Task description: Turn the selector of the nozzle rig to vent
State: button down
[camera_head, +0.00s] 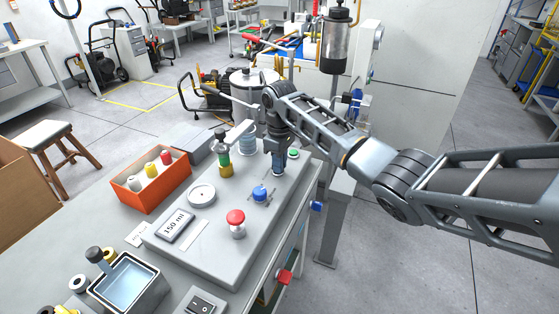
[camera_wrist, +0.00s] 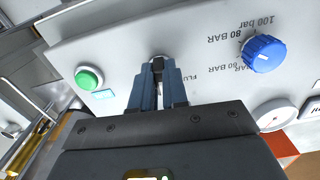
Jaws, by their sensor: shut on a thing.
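The nozzle rig is a grey panel box (camera_head: 190,244) on the bench. My gripper (camera_head: 278,172) points down at its far right part. In the wrist view my gripper's blue fingers (camera_wrist: 158,75) are shut on a small dark piece, the selector (camera_wrist: 158,64), standing on the panel. The fingers hide most of it, so I cannot tell which mark it points to. A partly covered label starting "FLU" is right of the fingers. No vent label is readable.
A green button (camera_wrist: 88,77) is left of the fingers and a blue knob (camera_wrist: 263,53) is to the right. A red button (camera_head: 236,218), a gauge (camera_head: 201,194) and a nozzle (camera_head: 224,160) stand on the panel. An orange bin (camera_head: 150,197) is to the left.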

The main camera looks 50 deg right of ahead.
jog(key=shift+w+n, duration=0.1)
jog(key=shift+n, duration=0.3)
jog(key=c, duration=1.1)
grip_release()
jog(key=shift+c, duration=0.2)
jog(key=shift+r+b, duration=0.3)
jog(key=shift+r, duration=3.6)
